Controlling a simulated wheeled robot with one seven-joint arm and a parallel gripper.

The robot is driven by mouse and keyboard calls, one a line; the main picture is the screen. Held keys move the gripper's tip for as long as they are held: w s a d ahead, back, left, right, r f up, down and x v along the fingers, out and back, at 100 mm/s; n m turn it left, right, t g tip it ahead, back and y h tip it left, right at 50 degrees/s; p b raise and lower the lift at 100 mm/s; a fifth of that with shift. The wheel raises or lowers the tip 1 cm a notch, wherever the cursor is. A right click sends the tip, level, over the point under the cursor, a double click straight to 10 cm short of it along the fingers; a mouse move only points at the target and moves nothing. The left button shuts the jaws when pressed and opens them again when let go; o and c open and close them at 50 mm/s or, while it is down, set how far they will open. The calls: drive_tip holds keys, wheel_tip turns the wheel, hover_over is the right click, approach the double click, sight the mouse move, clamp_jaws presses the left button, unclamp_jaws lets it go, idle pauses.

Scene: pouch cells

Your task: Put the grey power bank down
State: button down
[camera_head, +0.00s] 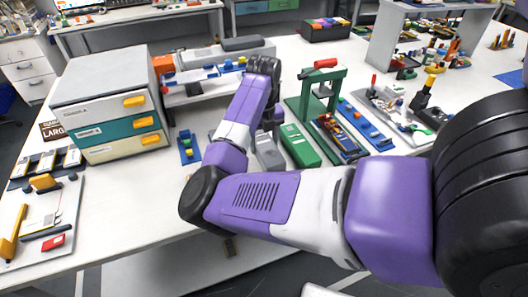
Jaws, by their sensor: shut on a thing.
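My gripper (271,122) points down over the middle of the white table, partly hidden behind my purple and white arm. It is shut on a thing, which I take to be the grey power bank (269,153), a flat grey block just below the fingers. The fingertips and the grip are too small and too covered to see clearly. I cannot tell whether the power bank touches the table. It is close to the left side of a long green case (299,146).
A green press with a red handle (326,64) stands right of my gripper. A small blue holder (188,147) and a drawer cabinet (108,103) are at left. Bare table (150,205) shows in front of the cabinet.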

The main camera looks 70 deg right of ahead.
drive_tip(key=shift+f, duration=2.15)
drive_tip(key=shift+c, duration=2.2)
unclamp_jaws()
drive_tip(key=shift+f, duration=0.1)
